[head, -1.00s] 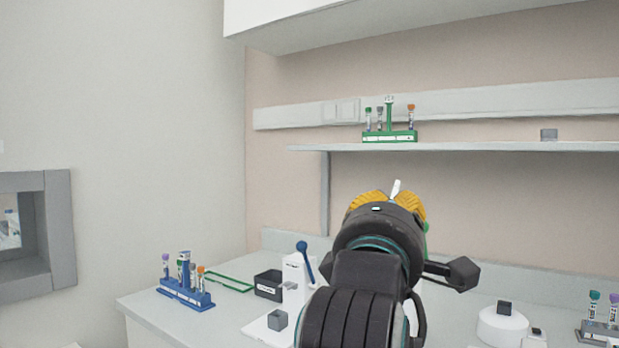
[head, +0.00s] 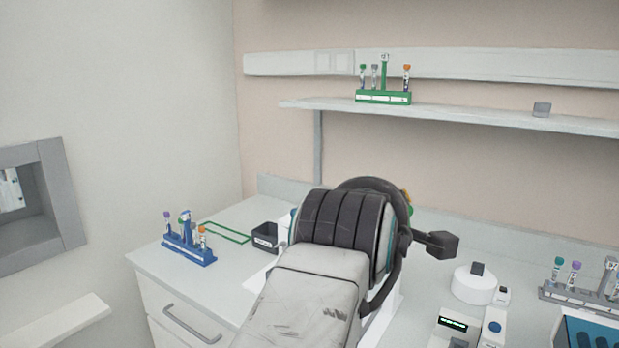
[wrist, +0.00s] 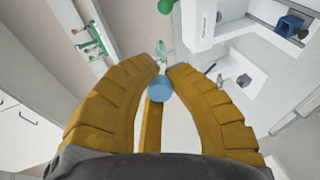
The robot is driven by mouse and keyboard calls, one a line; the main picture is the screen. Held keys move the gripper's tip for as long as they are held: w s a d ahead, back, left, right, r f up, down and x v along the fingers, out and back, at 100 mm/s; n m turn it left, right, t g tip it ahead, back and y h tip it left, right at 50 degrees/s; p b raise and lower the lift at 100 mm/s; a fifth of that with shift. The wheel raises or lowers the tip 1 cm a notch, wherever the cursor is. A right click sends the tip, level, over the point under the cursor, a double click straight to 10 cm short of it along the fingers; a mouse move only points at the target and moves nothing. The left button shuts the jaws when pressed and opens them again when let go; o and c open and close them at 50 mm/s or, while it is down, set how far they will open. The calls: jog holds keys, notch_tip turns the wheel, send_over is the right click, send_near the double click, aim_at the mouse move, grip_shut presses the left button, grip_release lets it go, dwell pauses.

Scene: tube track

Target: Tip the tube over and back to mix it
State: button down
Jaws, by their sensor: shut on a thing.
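My gripper (wrist: 163,72) shows in the wrist view, its two yellow fingers closed in on the tube (wrist: 160,88). The tube's round blue end faces the wrist camera, and a clear, greenish part shows past the fingertips. In the head view my own arm hides almost all of the gripper and the tube. Only a small patch of yellow and green shows behind the arm, so I cannot tell the tube's tilt there.
A blue rack (head: 188,252) with several tubes stands at the bench's left, near a green outline (head: 225,233) and a black bin (head: 265,236). A green rack (head: 383,97) sits on the wall shelf. A white round device (head: 474,287) and a grey rack (head: 575,297) stand at right.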

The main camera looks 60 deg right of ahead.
jog(key=shift+d+r+g+y+p, duration=0.1)
jog(key=shift+r+g+y+p, duration=0.25)
jog(key=shift+y+p, duration=1.65)
jog(key=shift+d+r+g+y+p, duration=0.1)
jog(key=shift+r+g+y+p, duration=0.25)
jog(key=shift+p, duration=3.2)
jog(key=y+p, duration=0.1)
jog(key=p, duration=0.2)
jog(key=y+p, duration=0.2)
jog(key=p, duration=0.2)
jog(key=shift+w+d+g+y, duration=0.1)
jog(key=shift+d+g+y, duration=0.15)
jog(key=shift+g, duration=0.15)
jog(key=shift+a+p, duration=0.1)
jog(key=shift+p, duration=0.3)
